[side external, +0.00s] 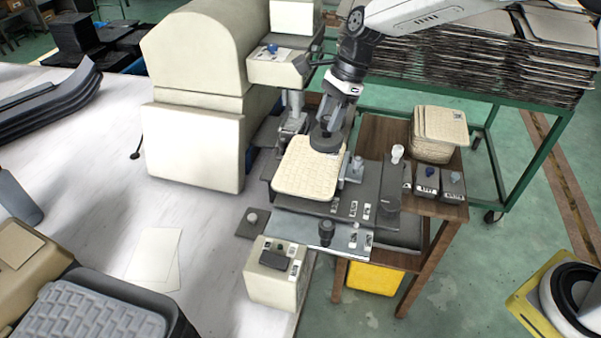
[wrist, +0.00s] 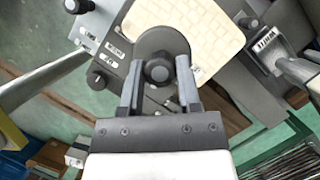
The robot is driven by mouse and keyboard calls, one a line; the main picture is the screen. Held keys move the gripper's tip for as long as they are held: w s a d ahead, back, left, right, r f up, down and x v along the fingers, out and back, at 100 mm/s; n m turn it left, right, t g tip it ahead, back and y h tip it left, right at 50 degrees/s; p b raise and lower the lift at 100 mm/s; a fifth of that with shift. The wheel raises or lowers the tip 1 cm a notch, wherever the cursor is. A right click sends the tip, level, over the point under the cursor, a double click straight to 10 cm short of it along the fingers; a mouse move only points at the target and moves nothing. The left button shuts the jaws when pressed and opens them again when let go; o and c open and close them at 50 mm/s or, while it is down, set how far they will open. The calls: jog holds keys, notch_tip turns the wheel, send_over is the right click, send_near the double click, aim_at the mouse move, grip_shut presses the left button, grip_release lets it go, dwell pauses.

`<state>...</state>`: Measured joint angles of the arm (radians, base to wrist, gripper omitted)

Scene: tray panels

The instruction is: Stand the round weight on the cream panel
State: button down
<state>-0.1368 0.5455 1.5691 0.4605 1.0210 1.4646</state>
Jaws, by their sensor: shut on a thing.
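The round weight is a dark disc with a knob on top. In the side external view the weight (side external: 324,143) is at the far right corner of the cream panel (side external: 305,178), overlapping its edge. In the wrist view the weight (wrist: 163,40) covers part of the cream panel (wrist: 205,28). My gripper (side external: 330,122) is above the weight, pointing down. In the wrist view my gripper (wrist: 158,72) has its fingers on both sides of the weight's knob, shut on it. I cannot tell whether the disc touches the panel or hangs just above it.
The panel lies on a dark machine bed beside a large cream machine (side external: 195,90). A stack of cream panels (side external: 438,130) stands on the wooden table at right. Knobbed control boxes (side external: 426,182) sit in front of it. A green rack (side external: 490,95) is behind.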

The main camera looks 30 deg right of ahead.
jog(key=shift+w+a+f, duration=0.2)
jog(key=shift+w+f, duration=0.7)
jog(key=shift+f, duration=0.2)
jog(key=shift+w+a+f, duration=0.2)
jog(key=shift+w+f, duration=0.7)
jog(key=shift+f, duration=0.15)
jog(key=shift+w+f, duration=0.15)
jog(key=shift+f, duration=0.75)
jog(key=shift+w+f, duration=0.1)
jog(key=shift+f, duration=0.8)
jog(key=shift+f, duration=0.15)
jog(key=shift+c, duration=1.5)
grip_release()
jog(key=shift+f, duration=0.1)
